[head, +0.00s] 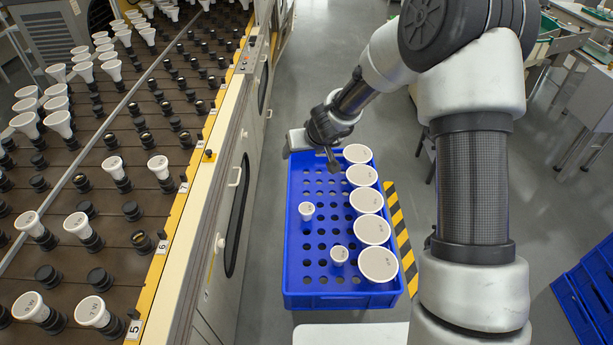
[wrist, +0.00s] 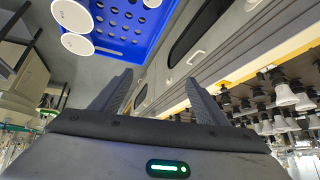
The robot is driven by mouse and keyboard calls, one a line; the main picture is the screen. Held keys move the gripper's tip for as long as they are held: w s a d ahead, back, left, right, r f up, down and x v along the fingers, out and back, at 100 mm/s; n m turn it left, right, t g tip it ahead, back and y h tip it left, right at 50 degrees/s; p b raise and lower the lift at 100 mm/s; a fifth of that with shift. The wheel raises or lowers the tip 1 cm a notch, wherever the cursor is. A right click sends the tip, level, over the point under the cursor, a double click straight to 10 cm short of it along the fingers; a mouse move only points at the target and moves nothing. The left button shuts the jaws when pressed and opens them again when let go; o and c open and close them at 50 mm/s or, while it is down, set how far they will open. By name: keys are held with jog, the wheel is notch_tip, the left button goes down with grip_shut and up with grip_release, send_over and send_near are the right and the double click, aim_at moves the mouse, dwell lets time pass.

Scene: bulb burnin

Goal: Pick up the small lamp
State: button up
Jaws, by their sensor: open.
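Two small white lamps stand in the blue crate (head: 291,262) in the head view. One small lamp (head: 305,209) is left of the middle, and the other small lamp (head: 339,254) is nearer, beside the large lamps. My gripper (head: 332,160) is above the far end of the crate, apart from both small lamps. In the wrist view my gripper (wrist: 160,95) shows two spread dark fingers with nothing between them. The blue crate (wrist: 130,35) also shows there, at the top.
Several large white lamps (head: 367,200) line the crate's right side. A burn-in rack (head: 120,200) with lamps in sockets fills the left, with its cabinet edge close to the crate. Blue crates (head: 588,290) lie at right. Grey floor is free behind the crate.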

jog(key=m+g+h, duration=0.1)
jog(key=g+h, duration=0.1)
send_near(307, 208)
jog(key=b+x, duration=0.1)
jog(key=x, duration=0.1)
jog(key=b+x, duration=0.1)
jog(key=x, duration=0.1)
jog(key=shift+s+a+f+b, duration=0.15)
jog(key=shift+a+f+b, duration=0.1)
jog(key=shift+a+b, duration=0.15)
jog(key=shift+d+b+x, duration=0.2)
jog(key=shift+b+x, duration=0.25)
jog(key=shift+x, duration=1.05)
jog(key=shift+d+b+x, duration=0.15)
jog(key=shift+b+x, duration=0.25)
jog(key=shift+x, duration=1.1)
jog(key=shift+w+r, duration=0.1)
jog(key=shift+w, duration=0.1)
jog(key=c, duration=1.2)
jog(key=shift+o, duration=0.2)
